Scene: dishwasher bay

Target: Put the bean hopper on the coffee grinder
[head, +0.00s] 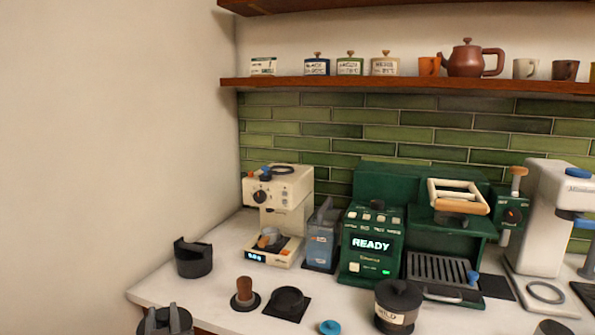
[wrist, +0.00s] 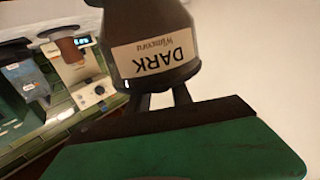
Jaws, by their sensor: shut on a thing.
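A dark bean hopper (wrist: 150,22) with a cream label reading "DARK" is in the wrist view, upside down in the picture. My gripper (wrist: 162,97) is shut on it; its fingertips are partly hidden by the hopper.
Another dark lidded container (head: 397,305) with a label stands at the counter's front. A blue-grey container (head: 322,238) and a green espresso machine (head: 372,240) stand right of the grinder. A tamper (head: 244,295) and a black cup (head: 193,258) are in front. A shelf (head: 400,83) runs above.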

